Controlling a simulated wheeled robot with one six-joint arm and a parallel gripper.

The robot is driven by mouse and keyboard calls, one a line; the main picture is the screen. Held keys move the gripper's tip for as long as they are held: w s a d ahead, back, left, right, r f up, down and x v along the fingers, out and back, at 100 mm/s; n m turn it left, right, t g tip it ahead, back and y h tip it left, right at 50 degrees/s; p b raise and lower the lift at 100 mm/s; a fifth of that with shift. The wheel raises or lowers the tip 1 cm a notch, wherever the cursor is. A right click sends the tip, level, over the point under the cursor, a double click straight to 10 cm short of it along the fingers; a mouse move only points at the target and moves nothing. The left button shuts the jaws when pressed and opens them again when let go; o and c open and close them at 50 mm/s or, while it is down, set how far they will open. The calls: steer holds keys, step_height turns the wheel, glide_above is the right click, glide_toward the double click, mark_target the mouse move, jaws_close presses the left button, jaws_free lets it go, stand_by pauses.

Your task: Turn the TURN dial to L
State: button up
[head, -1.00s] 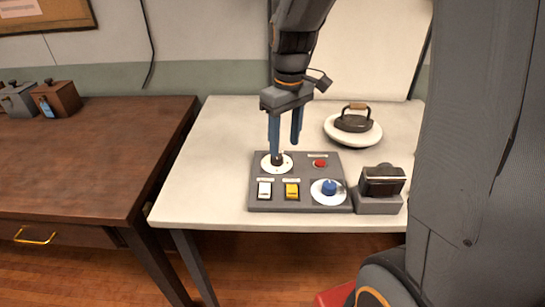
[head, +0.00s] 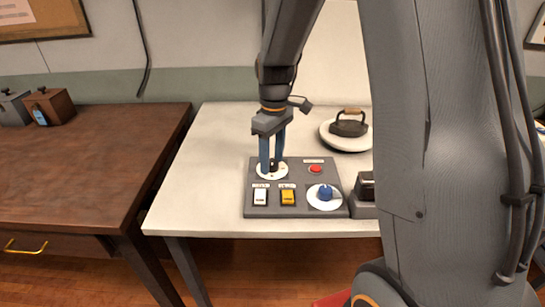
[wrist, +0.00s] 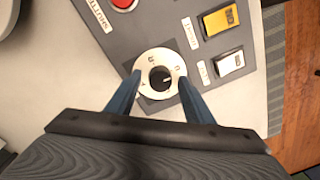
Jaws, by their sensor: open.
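A grey control panel (head: 310,208) lies on the pale table. At its back left is a black dial knob (wrist: 160,78) on a white disc with letters around it, too blurred to read surely. The knob's pale mark points right in the wrist view. The dial also shows in the head view (head: 272,174), partly hidden by my fingers. My gripper (head: 271,165) is open, its blue fingers on either side of this knob; whether they touch it I cannot tell. A blue knob (head: 325,193) on a white disc sits at the front right. I cannot read which dial is labelled TURN.
The panel also bears a red button (head: 316,169), a white switch (head: 260,196) and a yellow switch (head: 288,196). A dark device (head: 366,188) stands right of it, partly hidden by my arm. An old iron (head: 349,123) sits behind. The table's left part is clear.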

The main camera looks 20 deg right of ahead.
steer(key=c, duration=1)
steer(key=shift+c, duration=0.2)
steer(key=m+p, duration=0.2)
steer(key=m, duration=0.2)
steer(key=shift+r+m+p, duration=0.1)
steer(key=shift+m+p, duration=0.2)
steer(key=shift+m, duration=0.1)
steer(key=m+p, duration=0.2)
steer(key=m, duration=0.2)
steer(key=shift+t, duration=0.3)
steer(key=m+p, duration=0.1)
steer(key=m, duration=0.4)
steer(key=shift+d+p, duration=0.1)
steer(key=shift+p, duration=0.25)
steer(key=shift+m+p, duration=0.65)
steer(key=shift+m, duration=1.25)
